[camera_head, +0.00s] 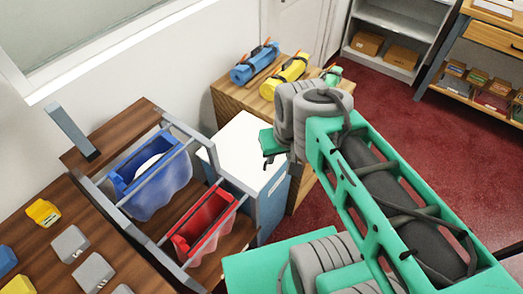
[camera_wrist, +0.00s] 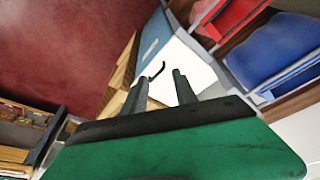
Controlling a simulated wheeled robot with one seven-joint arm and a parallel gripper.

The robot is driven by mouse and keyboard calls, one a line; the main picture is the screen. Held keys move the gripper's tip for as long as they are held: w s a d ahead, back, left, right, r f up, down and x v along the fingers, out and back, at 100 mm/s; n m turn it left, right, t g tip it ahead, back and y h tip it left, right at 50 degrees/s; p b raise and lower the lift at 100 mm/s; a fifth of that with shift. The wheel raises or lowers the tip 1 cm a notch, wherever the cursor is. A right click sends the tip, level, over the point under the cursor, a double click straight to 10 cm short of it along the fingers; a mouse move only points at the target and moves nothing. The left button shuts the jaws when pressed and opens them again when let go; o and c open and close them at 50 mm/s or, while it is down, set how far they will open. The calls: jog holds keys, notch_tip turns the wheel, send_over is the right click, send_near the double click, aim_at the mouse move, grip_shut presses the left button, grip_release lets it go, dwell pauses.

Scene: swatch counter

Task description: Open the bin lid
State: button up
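The bin (camera_head: 272,207) is a grey-blue box with a flat white lid (camera_head: 236,137); the lid looks closed. In the wrist view the lid (camera_wrist: 196,72) lies beyond my fingers, and a blue-grey side of the bin (camera_wrist: 153,38) shows. My gripper (camera_head: 268,161) is over the lid's right part in the head view. In the wrist view my gripper (camera_wrist: 162,84) has its two fingers apart with nothing clearly between them. A thin dark hooked piece shows by the left fingertip; I cannot tell whether it belongs to the lid. Contact with the lid cannot be told.
A rack beside the bin holds a blue container (camera_head: 150,180) and a red container (camera_head: 203,225). A wooden cabinet (camera_head: 232,106) behind carries a blue roll (camera_head: 254,62) and a yellow roll (camera_head: 285,77). Red floor (camera_head: 410,125) is open to the right.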

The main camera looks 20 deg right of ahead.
jog(key=w+d+f+m+g+b, duration=0.1)
jog(key=d+f+g+b, duration=0.15)
jog(key=f, duration=0.55)
jog(key=w+d+f+m+g+b, duration=0.1)
jog(key=d+f+b, duration=0.2)
jog(key=f, duration=0.6)
jog(key=w+r+m+t+y, duration=0.25)
jog(key=w+m, duration=0.55)
jog(key=w, duration=0.5)
jog(key=shift+g+h, duration=0.3)
jog(key=shift+h, duration=0.15)
jog(key=f, duration=0.4)
jog(key=a+f, duration=0.1)
jog(key=f, duration=0.1)
jog(key=shift+w+f, duration=0.3)
jog(key=shift+w, duration=0.05)
jog(key=shift+c, duration=0.5)
grip_shut()
